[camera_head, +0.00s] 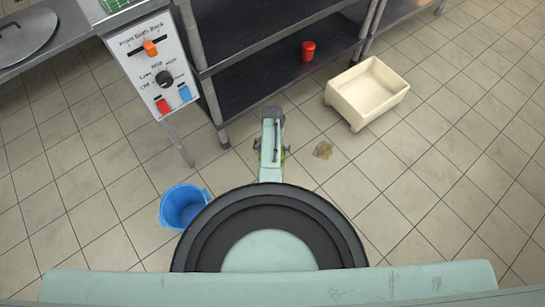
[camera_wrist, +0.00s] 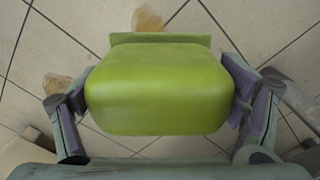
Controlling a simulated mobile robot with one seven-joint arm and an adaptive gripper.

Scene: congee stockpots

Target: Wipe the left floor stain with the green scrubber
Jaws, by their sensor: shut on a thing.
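The green scrubber (camera_wrist: 158,90) is a yellow-green block with a flat lip, filling the middle of the wrist view. My gripper (camera_wrist: 160,98) is shut on it, with one finger at each side. One brown floor stain (camera_wrist: 147,18) shows just beyond the scrubber's lip. Another stain (camera_wrist: 57,83) lies beside the finger at the left. In the head view only one stain (camera_head: 323,149) shows, on the tiles right of my arm; my arm may hide the other. Whether the scrubber touches the floor cannot be told.
A blue bucket (camera_head: 184,206) stands left of my base. A cream tub (camera_head: 367,92) sits at the upper right. A steel shelf (camera_head: 262,92) with a red canister (camera_head: 308,51) and a control panel (camera_head: 153,62) stand ahead. Floor at the right is clear.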

